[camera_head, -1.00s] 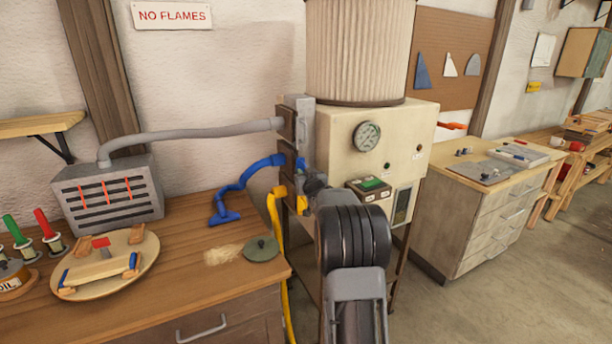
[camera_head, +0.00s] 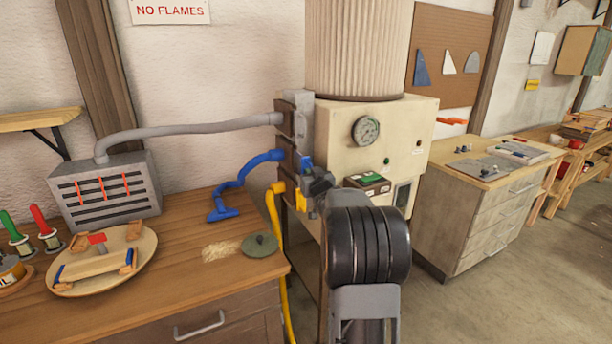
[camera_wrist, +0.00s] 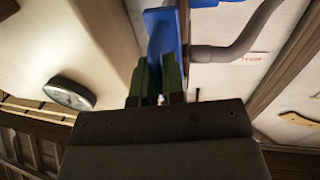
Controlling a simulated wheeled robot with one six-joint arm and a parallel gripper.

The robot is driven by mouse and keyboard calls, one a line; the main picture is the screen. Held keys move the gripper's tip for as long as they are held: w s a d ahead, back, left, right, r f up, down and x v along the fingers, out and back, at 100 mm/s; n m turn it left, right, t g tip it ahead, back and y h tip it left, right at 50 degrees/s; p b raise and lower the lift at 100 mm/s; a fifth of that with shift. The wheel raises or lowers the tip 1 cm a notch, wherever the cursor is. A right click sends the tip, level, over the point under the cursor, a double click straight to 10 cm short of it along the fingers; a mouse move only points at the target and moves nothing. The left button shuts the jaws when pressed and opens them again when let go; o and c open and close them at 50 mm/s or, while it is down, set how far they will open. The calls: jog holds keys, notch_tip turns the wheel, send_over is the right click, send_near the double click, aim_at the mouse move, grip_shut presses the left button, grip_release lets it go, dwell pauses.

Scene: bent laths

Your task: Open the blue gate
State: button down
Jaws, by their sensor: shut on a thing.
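The blue gate (camera_head: 306,163) is a small blue plate at the stacked hose ports on the left side of the cream machine, level with the blue hose (camera_head: 240,176). In the wrist view the blue gate (camera_wrist: 164,32) stands between the two green finger pads of my gripper (camera_wrist: 159,78), which is shut on it. In the head view my gripper (camera_head: 316,183) is at the plate's lower right and my arm hides part of the ports. A yellow part (camera_head: 300,200) shows just below it, beside the yellow hose (camera_head: 275,215).
The cream machine (camera_head: 345,125) with its gauge stands close behind my gripper. A grey hose (camera_head: 190,129) runs from the top port to a slotted box (camera_head: 108,192). The wooden bench (camera_head: 190,265) is at left, drawers (camera_head: 470,215) at right. Open floor lies at right.

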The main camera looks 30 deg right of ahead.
jog(key=shift+v, duration=1.05)
jog(key=shift+d, duration=0.2)
jog(key=c, duration=1.2)
grip_release()
jog(key=b+v, duration=0.1)
jog(key=v, duration=1.3)
jog(key=shift+b, duration=0.35)
